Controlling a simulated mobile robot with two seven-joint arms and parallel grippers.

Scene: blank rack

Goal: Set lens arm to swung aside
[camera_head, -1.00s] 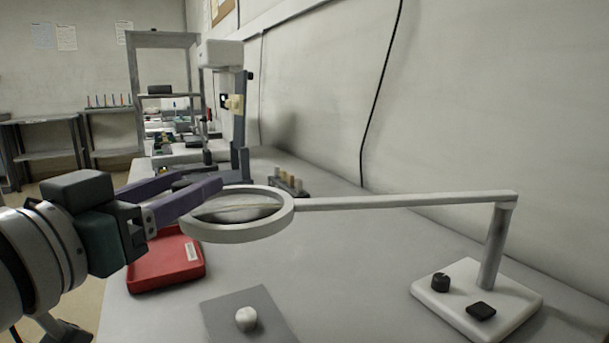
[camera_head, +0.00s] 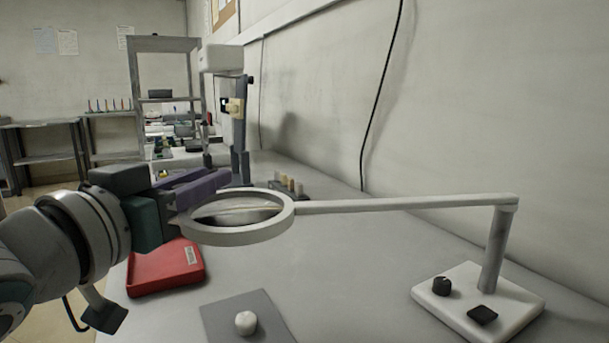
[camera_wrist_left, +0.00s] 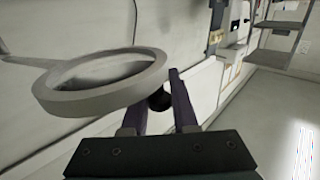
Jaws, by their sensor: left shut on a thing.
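The lens arm (camera_head: 400,203) is a pale bar running left from a post on a white base (camera_head: 480,300). Its round lens ring (camera_head: 240,235) is at the left end, above the table, and is large at left in the left wrist view (camera_wrist_left: 100,95). My left gripper (camera_head: 215,184) is at the ring's left, far rim, its purple fingers beside it. In the left wrist view, a dark round knob (camera_wrist_left: 159,100) shows between the fingers, next to the ring. The fingers are shut on this part of the lens arm; the exact contact is partly hidden. My right gripper is not in view.
A red tray (camera_head: 165,268) lies below my left gripper. A grey plate (camera_head: 225,308) with a white ball (camera_head: 245,323) is in front of the ring. Small pegs in a holder (camera_head: 290,187) stand behind it. The wall runs along the right.

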